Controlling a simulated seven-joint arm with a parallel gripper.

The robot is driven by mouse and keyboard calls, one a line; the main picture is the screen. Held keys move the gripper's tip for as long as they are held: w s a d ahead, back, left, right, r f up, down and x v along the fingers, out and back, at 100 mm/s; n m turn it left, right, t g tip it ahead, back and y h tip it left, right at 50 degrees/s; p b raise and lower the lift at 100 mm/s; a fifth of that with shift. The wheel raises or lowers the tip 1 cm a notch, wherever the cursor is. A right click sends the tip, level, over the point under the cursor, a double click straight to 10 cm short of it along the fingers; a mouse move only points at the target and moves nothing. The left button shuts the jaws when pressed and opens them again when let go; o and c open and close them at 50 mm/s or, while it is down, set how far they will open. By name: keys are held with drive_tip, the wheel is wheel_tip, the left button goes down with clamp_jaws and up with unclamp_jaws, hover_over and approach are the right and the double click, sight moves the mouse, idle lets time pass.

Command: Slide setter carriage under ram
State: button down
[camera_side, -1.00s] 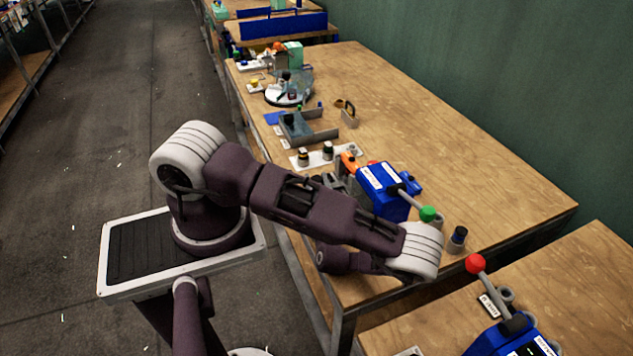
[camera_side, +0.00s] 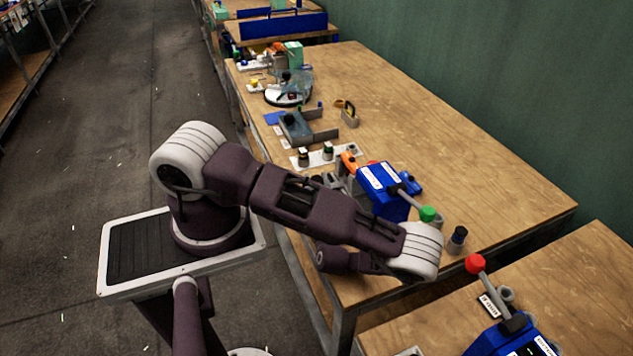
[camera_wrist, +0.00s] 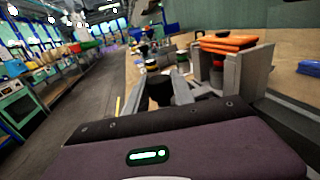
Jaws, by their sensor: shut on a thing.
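The blue press (camera_side: 382,190) with a green-ball lever (camera_side: 428,214) stands near the table's front edge. Its grey uprights (camera_wrist: 255,68) and an orange part (camera_wrist: 228,42) on top show in the wrist view. My gripper (camera_wrist: 166,92) is shut just left of the uprights, its fingers mostly hidden behind my dark wrist housing. It seems to be shut on the setter carriage, of which only a black post-like part (camera_wrist: 159,88) shows; its outline is unclear. In the side view, my arm hides the gripper and the carriage.
A white strip (camera_side: 322,157) with two dark-capped pots lies beyond the press. A grey fixture (camera_side: 297,128) and a round white stand (camera_side: 288,97) stand farther back. A dark-capped pot (camera_side: 457,240) stands right of the lever. The table's right half is clear.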

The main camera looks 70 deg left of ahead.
drive_tip(key=d, duration=1.2)
drive_tip(key=shift+d, duration=0.25)
drive_tip(key=c, duration=1.1)
unclamp_jaws()
drive_tip(key=shift+o, duration=0.2)
drive_tip(key=v, duration=0.7)
